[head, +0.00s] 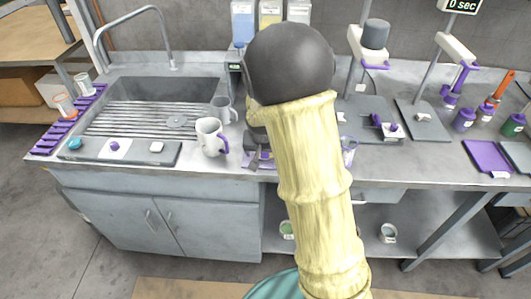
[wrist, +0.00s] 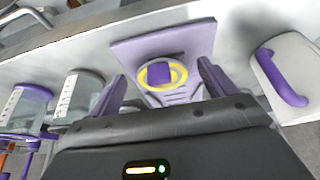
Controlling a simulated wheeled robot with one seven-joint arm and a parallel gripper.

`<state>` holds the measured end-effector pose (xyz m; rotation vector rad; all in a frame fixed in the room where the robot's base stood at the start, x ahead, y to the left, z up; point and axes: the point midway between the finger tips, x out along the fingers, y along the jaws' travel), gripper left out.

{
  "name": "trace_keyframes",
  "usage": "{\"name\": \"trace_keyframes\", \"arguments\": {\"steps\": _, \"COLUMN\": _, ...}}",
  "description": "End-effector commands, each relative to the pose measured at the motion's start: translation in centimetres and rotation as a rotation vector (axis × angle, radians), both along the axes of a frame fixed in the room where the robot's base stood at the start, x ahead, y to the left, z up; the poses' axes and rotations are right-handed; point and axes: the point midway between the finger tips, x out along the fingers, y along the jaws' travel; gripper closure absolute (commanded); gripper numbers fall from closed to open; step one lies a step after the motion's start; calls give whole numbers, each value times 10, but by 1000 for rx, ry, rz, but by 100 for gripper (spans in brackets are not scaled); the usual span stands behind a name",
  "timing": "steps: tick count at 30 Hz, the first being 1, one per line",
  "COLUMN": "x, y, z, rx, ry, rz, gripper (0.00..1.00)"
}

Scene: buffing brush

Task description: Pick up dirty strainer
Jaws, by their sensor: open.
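My gripper (head: 258,150) is low over the counter, mostly hidden behind my arm in the head view. In the wrist view its two purple fingers (wrist: 162,78) stand apart, with a flat purple piece bearing a yellow ring (wrist: 172,88) and a dark purple square at its centre seen between and beyond them. I cannot tell whether this piece is the dirty strainer, or whether the fingers touch it.
A white mug with a purple handle (head: 211,137) stands close beside the gripper; it also shows in the wrist view (wrist: 285,80). A grey mug (head: 222,109) is behind it. The sink (head: 165,90) is at left.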

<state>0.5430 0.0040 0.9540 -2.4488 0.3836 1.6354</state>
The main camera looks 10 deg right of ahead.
Motion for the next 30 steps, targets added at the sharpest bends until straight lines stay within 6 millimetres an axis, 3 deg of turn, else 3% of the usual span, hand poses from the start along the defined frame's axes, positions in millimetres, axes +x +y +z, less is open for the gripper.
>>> {"name": "trace_keyframes", "arguments": {"steps": 7, "x": 0, "y": 0, "z": 0, "rx": 0, "ry": 0, "rz": 0, "gripper": 17}}
{"name": "trace_keyframes", "arguments": {"steps": 14, "x": 0, "y": 0, "z": 0, "rx": 0, "ry": 0, "rz": 0, "gripper": 60}}
{"name": "trace_keyframes", "arguments": {"steps": 15, "x": 0, "y": 0, "z": 0, "rx": 0, "ry": 0, "rz": 0, "gripper": 63}}
{"name": "trace_keyframes", "arguments": {"steps": 29, "x": 0, "y": 0, "z": 2, "rx": -1, "ry": 1, "rz": 0, "gripper": 64}}
{"name": "trace_keyframes", "arguments": {"steps": 30, "x": 0, "y": 0, "z": 5, "rx": -1, "ry": 1, "rz": 0, "gripper": 69}}
